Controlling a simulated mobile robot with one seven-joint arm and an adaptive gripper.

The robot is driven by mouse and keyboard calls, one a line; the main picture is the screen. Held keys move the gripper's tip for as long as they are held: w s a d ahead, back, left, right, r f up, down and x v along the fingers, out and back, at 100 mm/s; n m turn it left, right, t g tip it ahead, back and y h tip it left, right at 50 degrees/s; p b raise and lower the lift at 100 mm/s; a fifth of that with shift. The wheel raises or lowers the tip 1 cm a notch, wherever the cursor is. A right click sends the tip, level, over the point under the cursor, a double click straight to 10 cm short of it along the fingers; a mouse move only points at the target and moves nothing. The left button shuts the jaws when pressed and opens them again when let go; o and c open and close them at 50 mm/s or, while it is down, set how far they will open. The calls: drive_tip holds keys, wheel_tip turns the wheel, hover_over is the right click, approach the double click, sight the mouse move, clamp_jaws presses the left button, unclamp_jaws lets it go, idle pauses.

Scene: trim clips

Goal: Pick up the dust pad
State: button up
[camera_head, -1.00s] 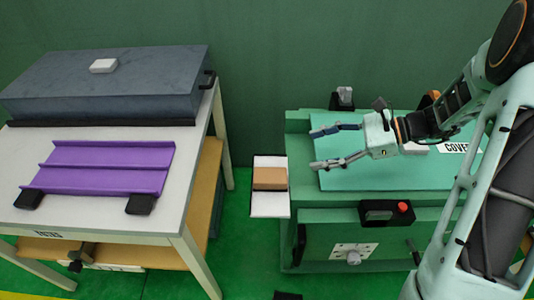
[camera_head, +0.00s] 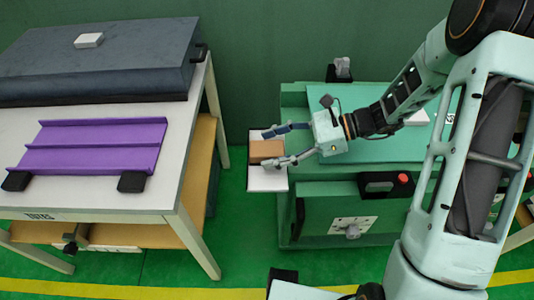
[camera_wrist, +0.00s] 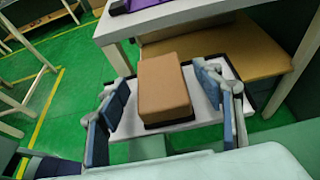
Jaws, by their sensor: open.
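The dust pad looks to be the brown block (camera_head: 266,150) with a dark underside, lying on a small white shelf (camera_head: 268,181) at the left side of the green cabinet. In the wrist view the brown block (camera_wrist: 164,84) sits between my two fingers, with a gap on each side. My gripper (camera_head: 270,146) is open, its fingertips reaching over the shelf on either side of the block. The wrist view also shows my gripper (camera_wrist: 167,105) spread around it. Whether the fingers are down at block height is hard to tell.
The green cabinet (camera_head: 400,152) is below my arm, with a red button (camera_head: 403,178) on its front. A white table (camera_head: 190,150) at left carries a purple ribbed panel (camera_head: 92,147) and a grey case (camera_head: 100,60). Green floor lies between them.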

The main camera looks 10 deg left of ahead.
drive_tip(key=shift+s+a+f, duration=0.15)
drive_tip(key=shift+a+f, duration=0.15)
drive_tip(key=shift+a, duration=0.35)
drive_tip(key=shift+c, duration=0.3)
drive_tip(key=c, duration=1.2)
drive_tip(key=shift+c, duration=0.6)
